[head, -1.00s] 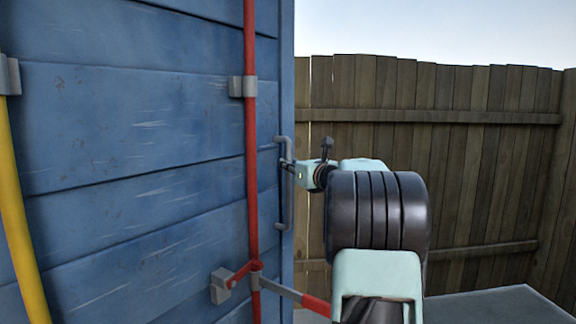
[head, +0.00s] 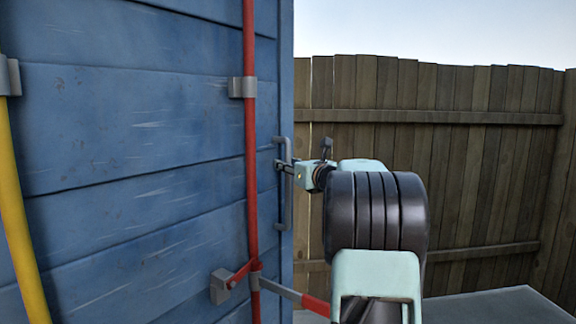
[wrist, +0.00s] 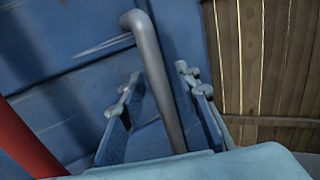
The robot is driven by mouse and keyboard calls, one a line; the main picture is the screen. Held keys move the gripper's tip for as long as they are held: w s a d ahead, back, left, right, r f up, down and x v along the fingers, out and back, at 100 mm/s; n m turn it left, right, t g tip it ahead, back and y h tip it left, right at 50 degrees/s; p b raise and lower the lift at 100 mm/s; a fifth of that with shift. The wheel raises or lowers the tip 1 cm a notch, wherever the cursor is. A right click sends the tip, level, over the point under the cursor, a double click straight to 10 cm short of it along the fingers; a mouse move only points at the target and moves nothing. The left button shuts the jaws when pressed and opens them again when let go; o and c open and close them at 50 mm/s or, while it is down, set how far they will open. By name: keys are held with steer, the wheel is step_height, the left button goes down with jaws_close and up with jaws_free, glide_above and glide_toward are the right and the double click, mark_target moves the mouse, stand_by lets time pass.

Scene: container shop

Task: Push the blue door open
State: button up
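The blue door (head: 140,130) fills the left of the head view, with ridged, scratched panels. A grey vertical bar handle (head: 287,210) is on its right edge. My gripper (head: 283,166) is at the upper half of this handle. In the wrist view the handle (wrist: 162,85) runs between the two spread fingers of my gripper (wrist: 157,88), with gaps visible on both sides. The blue door (wrist: 60,40) is behind it. The fingers do not look closed on the bar. The exact fingertip depth is hard to tell.
A red vertical rod (head: 251,130) with grey brackets and a red-and-grey lever (head: 275,288) is on the door. A yellow bar (head: 15,200) is at far left. A wooden fence (head: 450,170) stands behind, and a grey flat surface (head: 500,305) lies low at right.

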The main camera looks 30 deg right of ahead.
steer(key=s, duration=1.2)
steer(key=shift+a, duration=0.35)
